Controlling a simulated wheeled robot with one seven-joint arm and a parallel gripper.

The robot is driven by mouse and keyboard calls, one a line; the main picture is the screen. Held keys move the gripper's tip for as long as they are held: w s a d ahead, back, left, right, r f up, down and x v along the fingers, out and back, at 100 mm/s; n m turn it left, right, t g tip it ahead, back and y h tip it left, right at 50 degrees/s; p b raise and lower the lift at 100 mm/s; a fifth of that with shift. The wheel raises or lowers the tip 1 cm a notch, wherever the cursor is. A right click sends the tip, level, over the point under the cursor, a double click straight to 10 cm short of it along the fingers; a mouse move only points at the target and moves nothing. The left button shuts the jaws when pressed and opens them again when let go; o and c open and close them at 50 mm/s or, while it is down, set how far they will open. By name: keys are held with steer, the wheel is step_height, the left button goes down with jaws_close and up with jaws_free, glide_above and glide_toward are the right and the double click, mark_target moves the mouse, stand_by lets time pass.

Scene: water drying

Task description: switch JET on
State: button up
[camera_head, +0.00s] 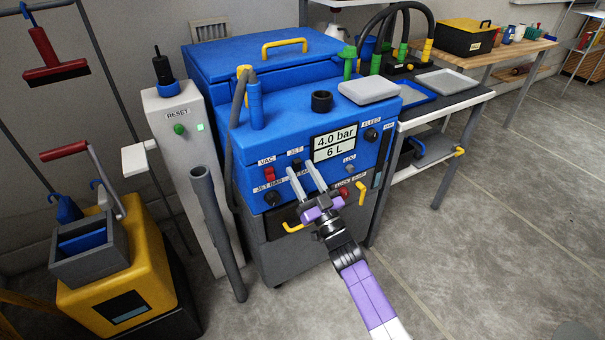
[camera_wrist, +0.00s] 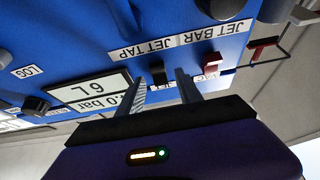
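The JET switch (camera_head: 296,162) is a small black rocker under the JET label on the blue machine's front panel. It also shows in the wrist view as a black block (camera_wrist: 158,75) between my two fingers. My gripper (camera_head: 300,171) is open, its fingers parallel and pointing at the panel around the JET switch. It also shows in the wrist view (camera_wrist: 160,86). Contact with the switch or panel cannot be told. The red VAC switch (camera_head: 267,171) is to the left of JET; in the wrist view it (camera_wrist: 211,64) is right of the fingers.
The display (camera_head: 334,142) reads 4.0 bar and 6 L, right of the JET switch. The JET BAR knob (camera_head: 271,199) is below VAC. A grey pipe (camera_head: 215,225) stands at the machine's left.

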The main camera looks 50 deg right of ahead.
steer(key=v, duration=0.7)
steer(key=shift+s, duration=0.35)
steer(key=shift+a+f, duration=0.15)
stand_by(0.3)
